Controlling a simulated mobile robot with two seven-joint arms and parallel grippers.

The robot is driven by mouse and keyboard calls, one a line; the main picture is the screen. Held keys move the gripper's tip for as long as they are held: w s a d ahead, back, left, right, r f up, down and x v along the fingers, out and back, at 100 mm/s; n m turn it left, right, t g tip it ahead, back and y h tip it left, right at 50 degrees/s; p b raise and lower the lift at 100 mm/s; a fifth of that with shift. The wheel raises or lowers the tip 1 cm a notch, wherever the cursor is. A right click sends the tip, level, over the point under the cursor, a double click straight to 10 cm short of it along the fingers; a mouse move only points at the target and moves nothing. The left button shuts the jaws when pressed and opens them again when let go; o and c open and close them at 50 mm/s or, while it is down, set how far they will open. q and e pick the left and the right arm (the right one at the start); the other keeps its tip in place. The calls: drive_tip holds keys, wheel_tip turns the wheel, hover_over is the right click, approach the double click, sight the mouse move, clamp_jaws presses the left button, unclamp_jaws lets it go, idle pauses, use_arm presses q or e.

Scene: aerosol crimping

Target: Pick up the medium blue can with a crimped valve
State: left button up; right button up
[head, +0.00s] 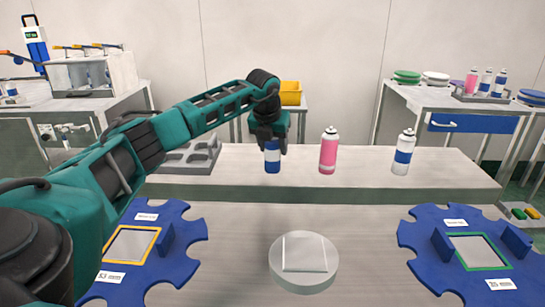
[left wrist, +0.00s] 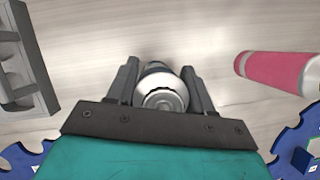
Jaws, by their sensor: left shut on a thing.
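My left gripper (head: 268,138) reaches down from above onto a blue-banded can (head: 272,158) on the white table and is shut on it. The can is upright; its base is level with, or very near, the table top. The gripper hides its upper part in the head view. In the left wrist view, its round silvery top (left wrist: 162,97) sits between the two fingers (left wrist: 162,88). I cannot make out the valve's crimp. A white can with a blue band (head: 403,152) stands at the right. My right gripper is not in view.
A pink can (head: 328,151) stands just right of the held can. A grey tray with recesses (head: 190,158) is at the left. Blue notched fixtures (head: 185,232) (head: 412,236) and a round pedestal (head: 304,268) are in front. Side tables stand behind.

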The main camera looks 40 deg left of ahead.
use_arm(q)
drive_tip(key=shift+c, duration=1.2)
drive_tip(key=shift+r, duration=0.1)
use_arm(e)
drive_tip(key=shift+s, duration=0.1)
use_arm(q)
wheel_tip(320, 180, up, 20)
drive_tip(key=p, duration=0.3)
drive_tip(key=shift+p, duration=0.4)
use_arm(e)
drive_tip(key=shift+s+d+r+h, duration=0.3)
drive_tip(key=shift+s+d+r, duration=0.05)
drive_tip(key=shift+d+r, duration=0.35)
use_arm(q)
drive_tip(key=shift+d, duration=0.1)
